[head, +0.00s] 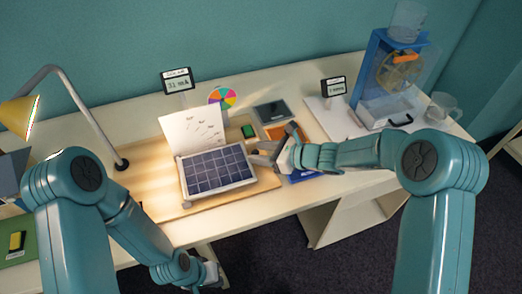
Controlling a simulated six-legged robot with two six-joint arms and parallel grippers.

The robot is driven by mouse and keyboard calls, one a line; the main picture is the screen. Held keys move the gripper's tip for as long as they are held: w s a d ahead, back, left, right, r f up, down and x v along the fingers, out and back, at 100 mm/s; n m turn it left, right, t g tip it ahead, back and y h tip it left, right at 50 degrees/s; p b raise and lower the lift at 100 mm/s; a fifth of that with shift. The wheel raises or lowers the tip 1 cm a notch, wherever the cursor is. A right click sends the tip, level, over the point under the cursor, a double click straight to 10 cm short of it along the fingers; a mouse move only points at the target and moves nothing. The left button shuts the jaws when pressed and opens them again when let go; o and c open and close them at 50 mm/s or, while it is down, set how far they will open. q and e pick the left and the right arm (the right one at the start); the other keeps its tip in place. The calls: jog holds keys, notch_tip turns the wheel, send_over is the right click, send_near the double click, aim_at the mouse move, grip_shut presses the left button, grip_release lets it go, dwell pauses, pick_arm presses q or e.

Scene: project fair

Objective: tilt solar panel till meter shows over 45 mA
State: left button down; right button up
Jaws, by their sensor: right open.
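The solar panel (217,170) is a dark blue gridded plate with a pale frame, slightly tilted on a wooden board (152,188) at the middle of the table. The meter (177,81) stands behind it on a post; its small display appears to read 31 mA. My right gripper (258,153) is open, close to the panel's right edge; I cannot tell whether it touches. My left gripper (210,275) hangs low in front of the table edge, away from the panel; its jaws are too unclear to read.
A yellow-shaded lamp (20,115) stands at left. A white card (193,130) stands behind the panel, near a colour wheel (222,97). A second display (333,87) and a blue-framed wheel machine (386,80) stand at right, with a clear mug (441,108) beside them.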

jog(key=shift+a+f, duration=0.1)
grip_shut()
jog(key=shift+n+h, duration=0.5)
jog(key=shift+h, duration=0.3)
jog(key=r, duration=0.2)
jog(key=a+r+p, duration=0.1)
jog(key=r, duration=0.1)
jog(key=shift+s+a+r+p, duration=0.1)
jog(key=shift+r+p, duration=0.15)
jog(key=shift+p, duration=0.05)
jog(key=shift+a+r+h, duration=0.1)
jog(key=shift+r+h, duration=0.3)
grip_release()
jog(key=shift+s, duration=0.1)
